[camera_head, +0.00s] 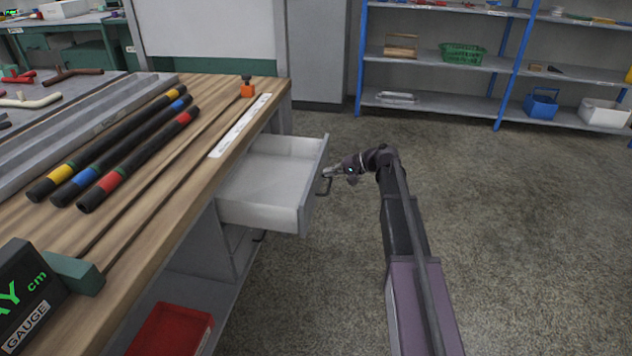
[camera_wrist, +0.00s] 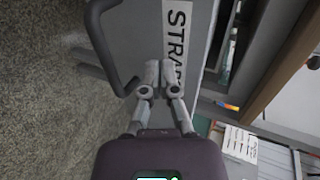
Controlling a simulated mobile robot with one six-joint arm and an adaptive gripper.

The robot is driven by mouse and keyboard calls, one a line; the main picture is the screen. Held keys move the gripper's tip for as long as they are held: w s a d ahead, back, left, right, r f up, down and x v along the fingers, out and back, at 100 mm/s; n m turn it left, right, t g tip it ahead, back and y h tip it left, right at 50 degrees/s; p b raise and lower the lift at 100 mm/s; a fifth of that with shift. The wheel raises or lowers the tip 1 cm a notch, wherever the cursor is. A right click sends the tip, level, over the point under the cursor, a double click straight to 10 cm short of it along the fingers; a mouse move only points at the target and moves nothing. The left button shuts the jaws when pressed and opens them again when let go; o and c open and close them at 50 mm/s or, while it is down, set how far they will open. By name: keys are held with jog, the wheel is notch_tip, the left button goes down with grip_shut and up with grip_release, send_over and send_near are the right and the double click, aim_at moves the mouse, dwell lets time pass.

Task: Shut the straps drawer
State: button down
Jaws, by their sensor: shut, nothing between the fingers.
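The straps drawer (camera_head: 262,213) is a light grey drawer pulled out from under the wooden workbench, and its inside looks empty. Its front shows in the wrist view with a white label reading "STRA" (camera_wrist: 176,40), partly covered by my fingers. A dark bar handle (camera_wrist: 105,50) is on the drawer front, to the left of my fingers in the wrist view. My gripper (camera_head: 328,173) is shut and empty, right in front of the drawer front beside the handle. In the wrist view my fingertips (camera_wrist: 158,70) are close to the front; I cannot tell whether they touch it.
The workbench (camera_head: 150,235) carries striped black hoses (camera_head: 135,160), thin rods and a gauge box (camera_head: 30,300). A red bin (camera_head: 172,330) sits on the lower shelf. Blue-framed shelving (camera_head: 440,60) stands at the back. The floor to the right is clear.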

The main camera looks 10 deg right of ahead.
jog(key=shift+a, duration=0.15)
dwell(0.5)
jog(key=shift+w+a, duration=1.35)
jog(key=shift+a, duration=2.75)
jog(key=shift+w+a, duration=1.35)
jog(key=shift+a, duration=2.7)
jog(key=shift+w+a, duration=1.35)
jog(key=shift+a, duration=2.75)
jog(key=shift+s+d, duration=0.5)
jog(key=shift+d, duration=1.1)
jog(key=shift+s+d, duration=0.55)
jog(key=shift+d, duration=1.05)
jog(key=shift+s+d, duration=0.5)
jog(key=shift+d, duration=1.1)
